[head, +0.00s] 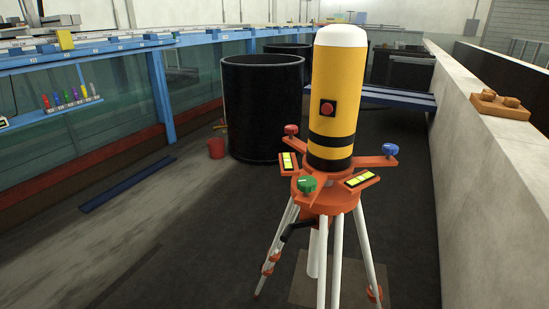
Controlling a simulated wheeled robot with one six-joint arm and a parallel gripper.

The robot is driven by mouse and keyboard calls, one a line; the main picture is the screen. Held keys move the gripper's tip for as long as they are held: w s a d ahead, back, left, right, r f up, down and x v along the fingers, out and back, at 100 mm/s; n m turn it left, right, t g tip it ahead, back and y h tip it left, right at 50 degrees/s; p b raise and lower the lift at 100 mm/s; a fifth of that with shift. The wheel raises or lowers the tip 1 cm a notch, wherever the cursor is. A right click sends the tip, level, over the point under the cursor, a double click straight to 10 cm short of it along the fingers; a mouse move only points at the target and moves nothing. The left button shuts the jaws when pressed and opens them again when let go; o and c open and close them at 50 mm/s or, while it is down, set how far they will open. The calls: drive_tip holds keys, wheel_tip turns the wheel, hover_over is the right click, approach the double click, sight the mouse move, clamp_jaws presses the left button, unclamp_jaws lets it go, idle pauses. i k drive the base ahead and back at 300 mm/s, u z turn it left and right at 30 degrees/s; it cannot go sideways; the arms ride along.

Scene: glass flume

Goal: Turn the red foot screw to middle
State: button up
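The red foot screw (291,130) is a small red knob at the back left of the orange tripod head (325,201). A blue foot screw (391,149) sits at the back right and a green foot screw (306,184) at the front left, with a pale mark on its top. A yellow cylinder (338,80) with a white cap and black bands stands on the head. It carries a dark red button (327,108). Two yellow level vials (288,162) (361,178) lie on the head. Any mark on the red screw is too small to read. My gripper is not in view.
The tripod's white legs (338,262) spread over the dark floor. A glass flume (110,105) runs along the left, a concrete wall (490,180) along the right. The left floor is mostly clear.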

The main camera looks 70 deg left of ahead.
sight(290, 129)
drive_tip(key=u, duration=1.95)
